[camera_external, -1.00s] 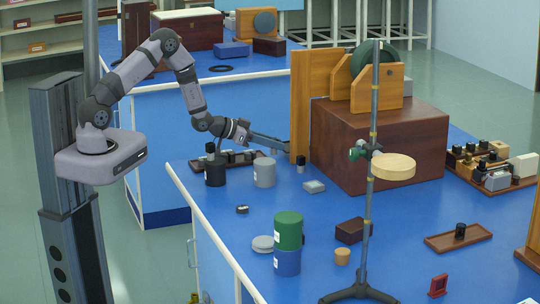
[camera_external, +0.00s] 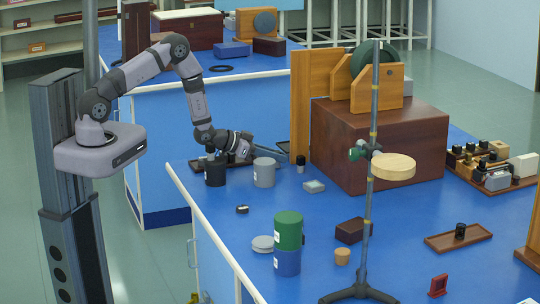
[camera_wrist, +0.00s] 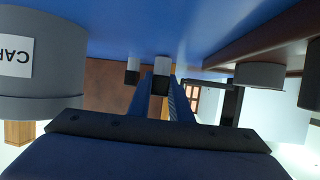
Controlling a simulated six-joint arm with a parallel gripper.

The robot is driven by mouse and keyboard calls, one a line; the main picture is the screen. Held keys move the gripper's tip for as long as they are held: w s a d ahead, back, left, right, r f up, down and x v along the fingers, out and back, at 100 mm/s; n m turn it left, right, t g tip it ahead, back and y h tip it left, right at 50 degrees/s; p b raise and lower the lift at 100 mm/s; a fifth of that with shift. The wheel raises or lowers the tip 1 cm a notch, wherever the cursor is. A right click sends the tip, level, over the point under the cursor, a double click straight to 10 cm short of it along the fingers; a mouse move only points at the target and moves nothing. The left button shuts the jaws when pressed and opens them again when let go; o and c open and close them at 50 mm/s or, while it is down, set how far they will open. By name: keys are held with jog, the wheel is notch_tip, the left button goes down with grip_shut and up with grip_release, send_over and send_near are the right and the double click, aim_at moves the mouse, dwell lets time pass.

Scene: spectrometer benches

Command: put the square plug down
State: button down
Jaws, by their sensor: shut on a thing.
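My gripper (camera_external: 282,147) reaches rightward, low over the bench, just behind the grey cylinder. In the external view I cannot make the plug out. I cannot tell whether it touches the bench top. The wrist picture is upside down, with the blue bench at the top.
The grey labelled cylinder (camera_external: 264,173) stands close in front of my gripper, with a black one (camera_external: 215,173) beside it. A small black cylinder (camera_external: 300,164) and the large wooden box (camera_external: 375,150) are to the right.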

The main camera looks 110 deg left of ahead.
jog(key=shift+f, duration=0.2)
jog(key=c, duration=1.6)
grip_release()
jog(key=shift+r, duration=0.1)
jog(key=b+v, duration=0.1)
jog(key=v, duration=0.4)
jog(key=shift+s, duration=0.15)
jog(key=shift+r+b, duration=0.6)
jog(key=shift+r, duration=2.75)
jog(key=shift+o, duration=0.4)
